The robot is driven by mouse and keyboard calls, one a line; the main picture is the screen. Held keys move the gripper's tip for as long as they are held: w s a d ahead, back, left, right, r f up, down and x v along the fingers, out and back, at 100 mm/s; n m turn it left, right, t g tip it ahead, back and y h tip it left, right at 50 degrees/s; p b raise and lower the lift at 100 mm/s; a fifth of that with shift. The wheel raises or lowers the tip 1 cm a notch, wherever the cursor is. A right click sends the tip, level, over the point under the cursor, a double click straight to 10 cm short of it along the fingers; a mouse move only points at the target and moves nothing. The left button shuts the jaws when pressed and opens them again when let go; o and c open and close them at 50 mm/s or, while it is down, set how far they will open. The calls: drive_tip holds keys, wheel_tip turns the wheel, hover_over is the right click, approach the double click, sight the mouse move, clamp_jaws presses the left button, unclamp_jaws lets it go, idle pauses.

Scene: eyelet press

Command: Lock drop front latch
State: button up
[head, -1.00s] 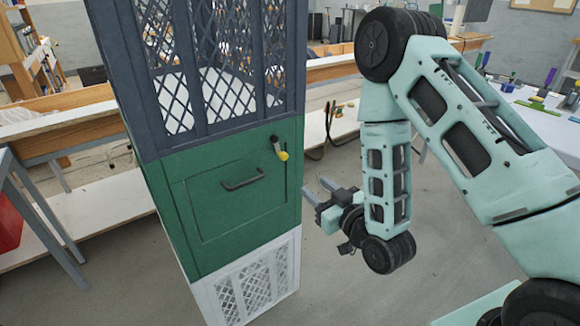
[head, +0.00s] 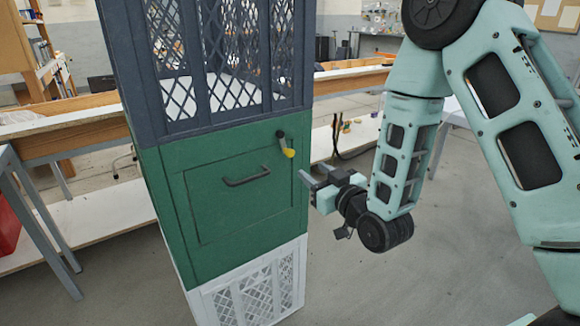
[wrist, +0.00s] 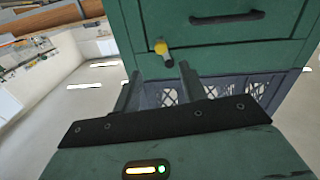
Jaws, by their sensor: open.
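The drop front (head: 235,205) is a green panel set in the green middle box of a tall stack, and it looks closed. Its dark bar handle (head: 246,177) is near the top middle. The latch (head: 285,145), a dark pivot with a yellow tip, sits at the upper right of the panel and points down, tilted slightly right. My gripper (head: 312,175) is open and empty, just right of and below the latch, apart from it. In the wrist view the latch (wrist: 161,48) shows beyond and between my two fingers (wrist: 157,85), with the handle (wrist: 227,18) to its right.
A dark blue lattice crate (head: 225,65) stands above the green box and a white lattice crate (head: 250,292) below it. A long bench (head: 60,137) runs behind. The grey floor (head: 400,290) right of the stack is clear.

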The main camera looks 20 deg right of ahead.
sight(292, 155)
drive_tip(key=b, duration=0.3)
drive_tip(key=shift+w+a+f, duration=0.1)
drive_tip(key=shift+w+f, duration=0.05)
drive_tip(key=shift+f, duration=0.1)
drive_tip(key=x, duration=1.1)
drive_tip(key=shift+w+r, duration=0.25)
drive_tip(key=shift+r, duration=0.05)
drive_tip(key=shift+c, duration=0.3)
